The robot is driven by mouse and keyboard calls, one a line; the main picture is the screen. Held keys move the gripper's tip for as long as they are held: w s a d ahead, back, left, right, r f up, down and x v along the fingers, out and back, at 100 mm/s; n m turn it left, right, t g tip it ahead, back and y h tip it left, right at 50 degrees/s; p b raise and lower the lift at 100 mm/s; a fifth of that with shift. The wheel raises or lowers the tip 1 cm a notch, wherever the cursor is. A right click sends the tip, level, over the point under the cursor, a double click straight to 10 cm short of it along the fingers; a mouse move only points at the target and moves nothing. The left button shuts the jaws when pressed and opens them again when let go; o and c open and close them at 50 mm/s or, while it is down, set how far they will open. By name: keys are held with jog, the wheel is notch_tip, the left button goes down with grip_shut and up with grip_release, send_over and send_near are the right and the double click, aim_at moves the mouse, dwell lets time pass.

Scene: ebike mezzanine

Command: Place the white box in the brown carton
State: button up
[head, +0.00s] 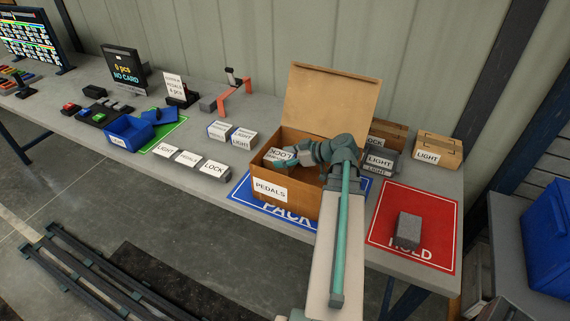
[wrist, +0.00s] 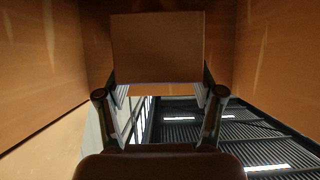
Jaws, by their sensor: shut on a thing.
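The brown carton (head: 300,197) stands open on the blue PACK mat, its back flap raised and a PEDALS label on its front. My gripper (head: 288,161) reaches into the carton from the right, pointing left. It is shut on a pale box (head: 272,154) with a LOCK label, inside the opening near the left wall. In the wrist view the box (wrist: 158,48) sits between the two fingers (wrist: 158,90), looking brown in the shade, with carton walls around it. Whether it touches the carton floor is hidden.
LIGHT boxes (head: 380,160) and a small brown LIGHT carton (head: 438,150) stand right of the carton. A grey block (head: 408,230) lies on the red HOLD mat (head: 385,252). Labelled boxes (head: 188,158) and a blue bin (head: 128,130) stand to the left.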

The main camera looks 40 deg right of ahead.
jog(key=shift+f+p, duration=0.55)
jog(key=shift+f, duration=1.2)
jog(key=o, duration=1.4)
jog(key=shift+s, duration=0.1)
jog(key=b+v, duration=0.3)
jog(key=v, duration=0.4)
jog(key=shift+s+d+r, duration=0.1)
